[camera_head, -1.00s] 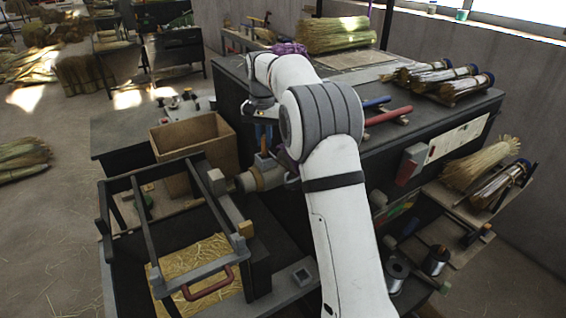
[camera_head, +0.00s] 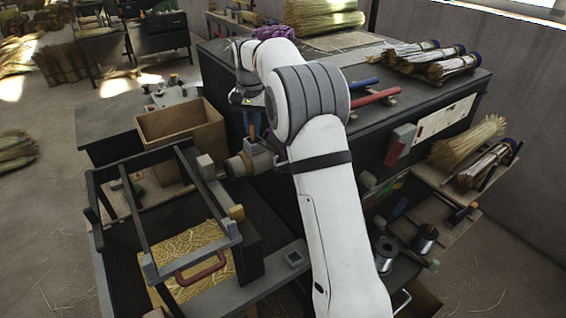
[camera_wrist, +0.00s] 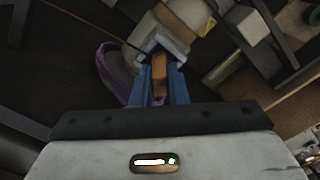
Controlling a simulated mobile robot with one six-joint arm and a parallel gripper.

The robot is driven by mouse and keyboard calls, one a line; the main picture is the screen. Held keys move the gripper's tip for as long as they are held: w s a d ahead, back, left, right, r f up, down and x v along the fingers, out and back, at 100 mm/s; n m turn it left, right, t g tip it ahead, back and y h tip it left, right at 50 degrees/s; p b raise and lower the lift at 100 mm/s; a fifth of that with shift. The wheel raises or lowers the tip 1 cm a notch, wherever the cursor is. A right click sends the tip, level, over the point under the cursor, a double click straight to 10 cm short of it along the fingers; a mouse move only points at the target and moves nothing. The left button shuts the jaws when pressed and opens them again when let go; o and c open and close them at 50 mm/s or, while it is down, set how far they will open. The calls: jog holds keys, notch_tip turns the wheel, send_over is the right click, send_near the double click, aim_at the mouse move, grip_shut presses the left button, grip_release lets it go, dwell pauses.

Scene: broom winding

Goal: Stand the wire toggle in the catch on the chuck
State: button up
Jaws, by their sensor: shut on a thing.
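My gripper (camera_head: 252,128) points down over the grey chuck (camera_head: 239,166) on the winding bench. In the wrist view its two blue fingers (camera_wrist: 158,88) are shut on a brown piece (camera_wrist: 160,68), which looks like the grip of the wire toggle. The far end of that piece lies against or just over a pale grey block of the chuck (camera_wrist: 172,40). The fingers and the brown piece hide the catch, so I cannot tell whether the toggle is seated in it. A thin reddish line runs from the upper left toward the chuck in the wrist view.
A dark frame with a red handle (camera_head: 201,268) stands left of the chuck, over a tray of straw (camera_head: 195,250). An open wooden box (camera_head: 184,132) is behind it. The dark cabinet (camera_head: 375,130) is close on the right. A purple band (camera_wrist: 108,78) curves beside the fingers.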

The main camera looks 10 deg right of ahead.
jog(key=shift+f, duration=0.3)
jog(key=o, duration=0.8)
jog(key=shift+o, duration=0.2)
notch_tip(320, 180, up, 7)
jog(key=shift+r, duration=0.4)
